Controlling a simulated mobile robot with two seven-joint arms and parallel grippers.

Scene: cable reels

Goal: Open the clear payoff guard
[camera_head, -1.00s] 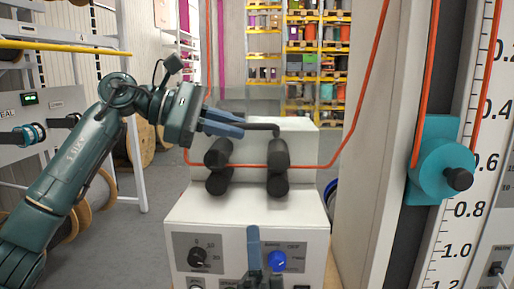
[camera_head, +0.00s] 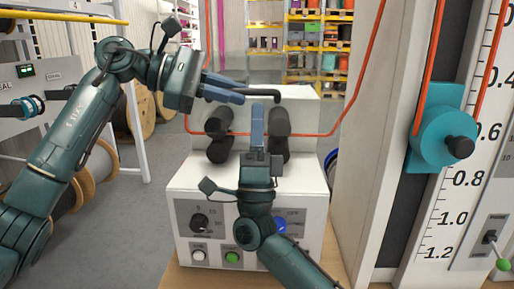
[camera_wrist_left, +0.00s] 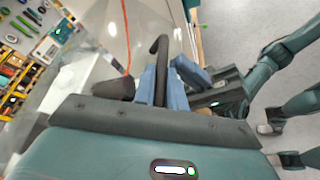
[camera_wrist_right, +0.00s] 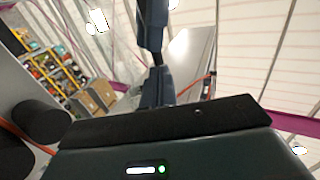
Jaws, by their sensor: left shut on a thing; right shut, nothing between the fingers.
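My left gripper (camera_head: 238,94) is shut on a dark bent bar (camera_head: 264,95), which looks like the handle of the clear guard. The bar runs to the right, just in front of the upper white housing. In the left wrist view the bar (camera_wrist_left: 159,60) stands between the blue fingers, and its end is hooked. The guard's clear panel is hard to make out; a faint see-through sheet (camera_wrist_left: 112,28) seems to show behind the bar there. My right gripper (camera_head: 258,125) is shut and empty, pointing up in front of the housing between the black rollers, below the bar.
Black rollers (camera_head: 278,122) and an orange cable (camera_head: 310,134) lie close around my right gripper. The white machine (camera_head: 187,178) has knobs and buttons below. A tall panel with a teal block (camera_head: 428,145) stands at right. Reels (camera_head: 97,165) stand behind my left arm.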

